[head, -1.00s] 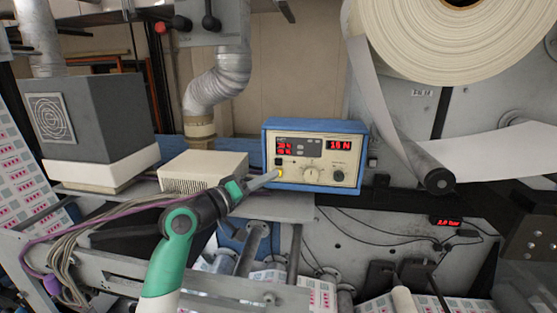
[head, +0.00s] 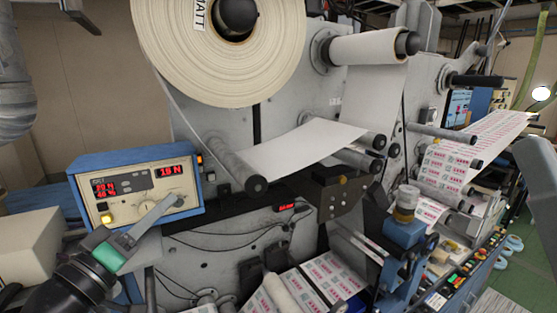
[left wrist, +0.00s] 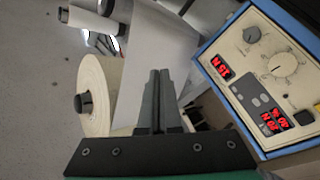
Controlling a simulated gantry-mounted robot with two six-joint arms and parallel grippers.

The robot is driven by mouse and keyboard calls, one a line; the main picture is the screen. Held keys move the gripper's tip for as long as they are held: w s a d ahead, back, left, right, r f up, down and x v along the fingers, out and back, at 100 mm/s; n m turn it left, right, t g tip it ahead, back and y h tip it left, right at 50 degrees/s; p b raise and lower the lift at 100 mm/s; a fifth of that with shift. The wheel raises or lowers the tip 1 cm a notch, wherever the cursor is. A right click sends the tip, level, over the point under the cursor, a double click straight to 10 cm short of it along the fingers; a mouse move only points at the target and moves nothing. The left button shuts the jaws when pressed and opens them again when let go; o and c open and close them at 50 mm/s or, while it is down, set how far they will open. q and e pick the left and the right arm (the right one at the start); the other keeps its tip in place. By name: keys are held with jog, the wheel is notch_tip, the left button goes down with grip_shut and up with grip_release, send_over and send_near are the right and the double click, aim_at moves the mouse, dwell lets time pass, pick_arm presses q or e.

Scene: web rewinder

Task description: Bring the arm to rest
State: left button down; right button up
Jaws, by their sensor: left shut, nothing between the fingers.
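My left gripper (head: 172,204) is shut and empty. In the head view its tip overlaps the lower front of the blue tension control box (head: 135,158). In the left wrist view the shut fingers (left wrist: 158,88) point up the picture, with clear space between them and the box's panel (left wrist: 265,75) on the right. The panel has red lit digits, knobs and a yellow button (head: 106,218), which shows in the head view. Part of the panel is hidden behind my gripper in the head view. My right gripper is not seen.
A large paper roll (head: 228,40) hangs above, with a white web (head: 300,146) running over rollers. Printed label web (head: 325,275) lies below. A pale box (head: 28,245) stands at the left. Thin black cables hang beneath the box.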

pick_arm(q)
jog(key=s+d+r+m+t+h, duration=0.1)
jog(key=s+d+r+m, duration=0.2)
jog(key=s+d+r, duration=0.3)
jog(key=s+a+r+m+t+y+p, duration=0.1)
jog(key=s+r+t+y, duration=0.4)
jog(key=s+r, duration=0.7)
jog(key=shift+s+a+m+t, duration=0.6)
jog(key=shift+s+a+t, duration=0.3)
jog(key=shift+s+t, duration=0.25)
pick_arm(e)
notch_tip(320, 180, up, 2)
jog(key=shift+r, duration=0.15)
